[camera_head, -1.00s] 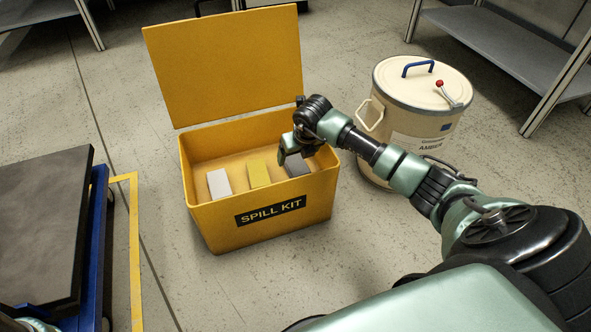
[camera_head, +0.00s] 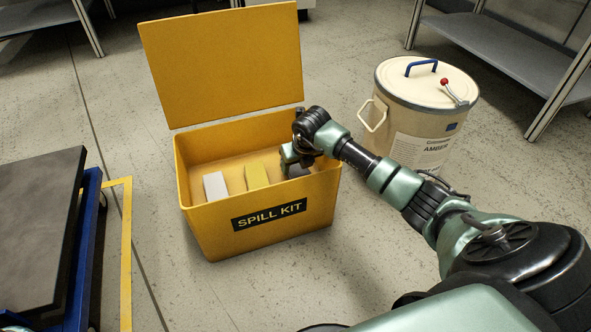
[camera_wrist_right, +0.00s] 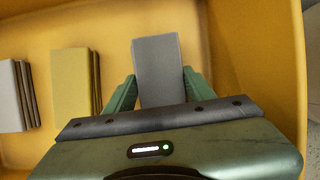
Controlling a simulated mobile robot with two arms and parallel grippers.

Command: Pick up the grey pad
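The grey pad (camera_wrist_right: 157,62) stands inside the yellow spill kit box (camera_head: 200,215), at its right end. In the head view my right gripper (camera_head: 287,157) reaches into the box over the pad and hides most of it. In the right wrist view my right gripper (camera_wrist_right: 158,88) has one green finger on each side of the grey pad. The fingers are apart, close to its sides; contact cannot be made out. My left gripper is not in view.
A yellow pad (camera_head: 257,175) and a white pad (camera_head: 216,186) stand left of the grey pad. The box's open lid (camera_head: 222,65) rises behind. A cream drum (camera_head: 415,115) stands right. A dark platform (camera_head: 35,235) is at left.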

